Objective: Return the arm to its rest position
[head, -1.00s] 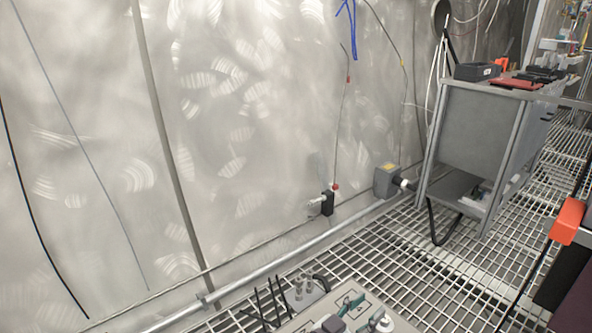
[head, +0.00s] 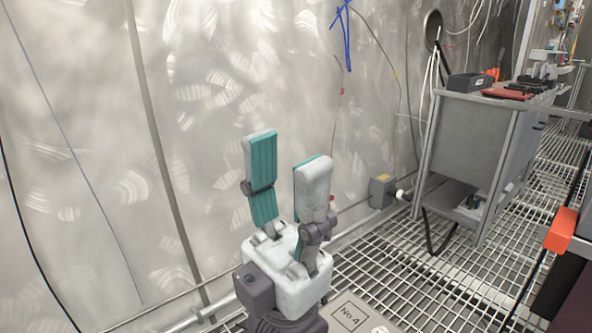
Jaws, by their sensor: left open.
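My left gripper (head: 284,188) stands in the lower middle of the head view with its fingers pointing up. It has two pale fingers with teal inner pads, set on a white and dark-purple body. The fingers are apart and nothing is between them. It is in front of the steel wall (head: 90,150), and I cannot tell the distance to it. My right gripper is not in view.
A grey metal cart (head: 470,140) with a black box (head: 471,82) and a red item (head: 508,94) on top stands at the right. A grey wall box (head: 382,191) sits low by the wall. Grating floor (head: 400,265) is clear between. An orange-red part (head: 561,230) is at the right edge.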

